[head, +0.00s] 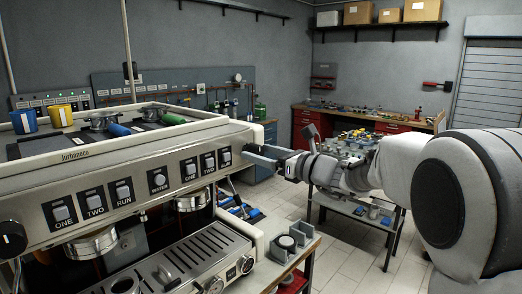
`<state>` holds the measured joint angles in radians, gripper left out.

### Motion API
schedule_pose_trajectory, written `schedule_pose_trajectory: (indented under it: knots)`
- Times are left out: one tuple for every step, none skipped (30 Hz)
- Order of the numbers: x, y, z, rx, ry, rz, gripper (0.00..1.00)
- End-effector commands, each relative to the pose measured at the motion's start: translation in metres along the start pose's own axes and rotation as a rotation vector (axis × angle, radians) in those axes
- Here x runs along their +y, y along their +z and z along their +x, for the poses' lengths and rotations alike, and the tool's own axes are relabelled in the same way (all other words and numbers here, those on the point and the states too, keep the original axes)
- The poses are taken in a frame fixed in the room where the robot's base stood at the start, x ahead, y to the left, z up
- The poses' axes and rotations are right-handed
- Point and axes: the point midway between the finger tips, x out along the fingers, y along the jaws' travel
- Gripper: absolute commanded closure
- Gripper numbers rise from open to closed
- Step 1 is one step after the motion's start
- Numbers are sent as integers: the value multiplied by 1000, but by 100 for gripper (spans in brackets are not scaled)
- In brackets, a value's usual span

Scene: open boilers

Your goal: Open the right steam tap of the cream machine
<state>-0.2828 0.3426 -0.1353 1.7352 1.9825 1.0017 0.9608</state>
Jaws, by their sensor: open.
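The cream machine (135,185) fills the left side of the head view, its button panel facing right and toward me. A black round knob (12,240) sits at the near left end of the panel. My gripper (262,156) is open at the far right end of the panel, its dark fingers level with the button row and pointing left at the machine. The right steam tap cannot be made out; the fingers cover that end of the panel. Whether the fingers touch or surround the tap, I cannot tell.
A drip tray (185,258) is below the panel. A small bench with grey blocks (290,250) stands right of it. A cluttered table (355,212) stands behind my arm. Tiled floor is free between.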

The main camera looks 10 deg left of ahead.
Motion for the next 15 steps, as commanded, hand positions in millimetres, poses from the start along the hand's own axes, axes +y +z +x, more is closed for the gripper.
schedule_pose_trajectory:
  knots:
    - [0, 0, 3, 0, 1, 0, 18]
    - [0, 0, 4, 0, 0, 0, 18]
    - [0, 0, 5, 0, 0, 0, 18]
    - [0, 0, 5, 0, 0, 0, 18]
    - [0, 0, 5, -1, 0, 0, 18]
    - [0, 0, 5, -1, 0, 0, 18]
    - [0, 0, 5, -1, 0, 0, 18]
    - [0, 0, 5, -1, 0, 0, 18]
    - [0, 0, 5, -1, 0, 0, 18]
    - [0, 0, 5, 0, 0, 0, 18]
    - [0, 0, 5, -1, 0, 0, 21]
    - [0, 0, 5, 0, 0, 0, 29]
    - [0, 0, 5, 0, 0, 0, 34]
    - [0, 0, 5, 0, 0, 0, 39]
    - [0, 0, 5, 0, 0, 0, 47]
